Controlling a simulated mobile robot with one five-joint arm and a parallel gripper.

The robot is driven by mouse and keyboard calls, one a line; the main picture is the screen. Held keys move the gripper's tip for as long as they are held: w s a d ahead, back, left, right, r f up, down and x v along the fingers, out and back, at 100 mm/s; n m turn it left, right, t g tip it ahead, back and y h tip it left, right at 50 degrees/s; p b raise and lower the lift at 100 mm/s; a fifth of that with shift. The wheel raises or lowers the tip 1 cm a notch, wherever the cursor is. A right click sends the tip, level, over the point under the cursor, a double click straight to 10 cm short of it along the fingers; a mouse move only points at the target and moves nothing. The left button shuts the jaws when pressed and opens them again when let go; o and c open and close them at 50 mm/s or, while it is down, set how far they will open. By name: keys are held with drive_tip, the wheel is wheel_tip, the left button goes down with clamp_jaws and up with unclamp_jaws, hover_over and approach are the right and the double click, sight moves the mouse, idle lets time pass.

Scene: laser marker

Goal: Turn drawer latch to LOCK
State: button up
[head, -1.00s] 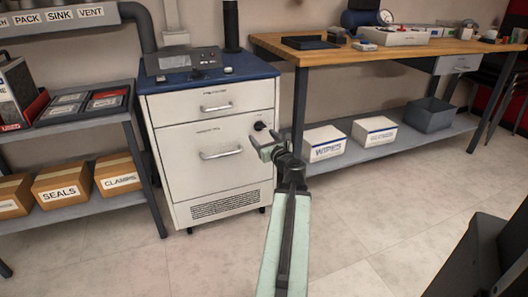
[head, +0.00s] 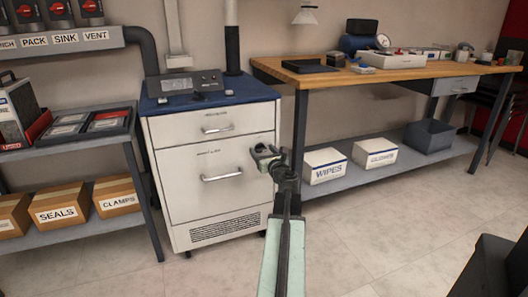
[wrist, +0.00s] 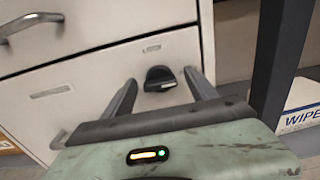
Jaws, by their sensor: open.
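The drawer latch (wrist: 160,78) is a round black knob with a raised grip on the front of a white drawer cabinet (head: 190,205). In the wrist view a pale mark on it points right. A small label (wrist: 151,49) sits above it, too small to read. My gripper (head: 265,155) is open at the cabinet's right side. In the wrist view its two fingers stand left and right of the knob, with gaps visible on both sides. Whether the tips reach the knob's depth I cannot tell. In the head view my gripper hides the latch.
A workbench leg (head: 300,135) stands close right of the cabinet. The lower bench shelf holds a WIPES box (head: 326,168). The floor in front is clear.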

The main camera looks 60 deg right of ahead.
drive_tip(key=c, duration=1.3)
drive_tip(key=shift+d+r, duration=0.1)
drive_tip(key=shift+d, duration=0.15)
drive_tip(key=shift+c, duration=0.3)
drive_tip(key=shift+a, duration=0.15)
drive_tip(key=shift+n, duration=0.4)
drive_tip(key=n, duration=0.4)
drive_tip(key=shift+a, duration=0.15)
drive_tip(key=n, duration=0.3)
drive_tip(key=shift+n, duration=0.3)
drive_tip(key=n, duration=0.4)
drive_tip(key=shift+f+n, duration=0.25)
drive_tip(key=shift+n, duration=0.05)
drive_tip(key=n, duration=0.4)
drive_tip(key=shift+n, duration=0.3)
drive_tip(key=shift+f, duration=0.1)
